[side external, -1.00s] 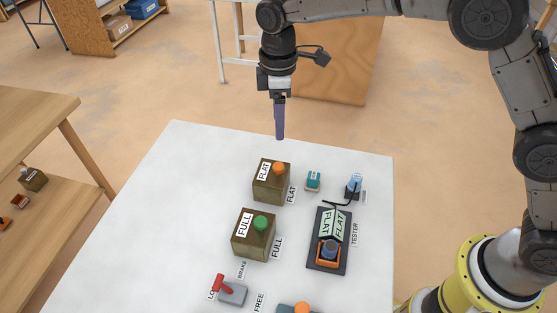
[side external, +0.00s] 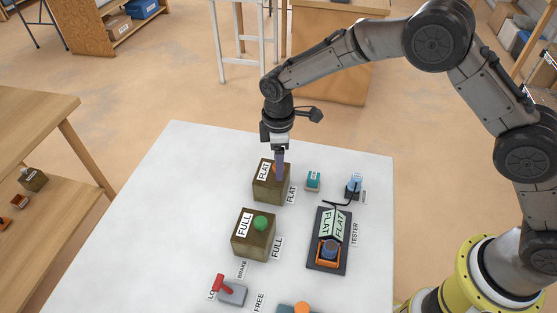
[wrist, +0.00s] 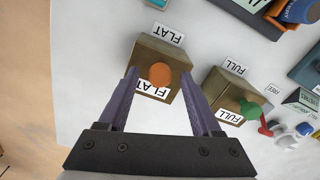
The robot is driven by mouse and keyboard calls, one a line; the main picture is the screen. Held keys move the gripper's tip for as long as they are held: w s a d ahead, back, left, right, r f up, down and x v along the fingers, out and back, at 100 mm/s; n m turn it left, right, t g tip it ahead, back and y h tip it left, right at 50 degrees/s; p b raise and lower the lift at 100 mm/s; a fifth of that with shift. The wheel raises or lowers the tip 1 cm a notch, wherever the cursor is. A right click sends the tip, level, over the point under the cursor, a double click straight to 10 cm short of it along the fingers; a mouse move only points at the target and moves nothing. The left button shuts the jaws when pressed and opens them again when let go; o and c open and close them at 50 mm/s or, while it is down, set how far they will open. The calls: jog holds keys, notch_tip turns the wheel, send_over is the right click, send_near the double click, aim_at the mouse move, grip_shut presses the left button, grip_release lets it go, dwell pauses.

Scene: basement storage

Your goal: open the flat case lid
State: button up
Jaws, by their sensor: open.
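The flat case (side external: 268,190) is a brown box labelled FLAT near the back middle of the white table. Its lid looks closed. An orange knob (wrist: 159,74) stands on the lid, and in the side view my fingers mostly cover it. My gripper (side external: 280,178) points down at the flat case from above. In the wrist view my gripper (wrist: 162,80) is open, with its two purple fingers on either side of the orange knob. I cannot tell whether the fingers touch the knob or the lid.
The full case (side external: 250,243), with a green knob, stands in front of the flat case. To the right are a small teal block (side external: 313,181), a blue-topped item (side external: 354,186) and the tester (side external: 328,255). A red-handled brake lever (side external: 230,292) is at the front. The table's left side is clear.

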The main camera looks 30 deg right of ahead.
grip_shut()
dwell(0.4)
dwell(1.1)
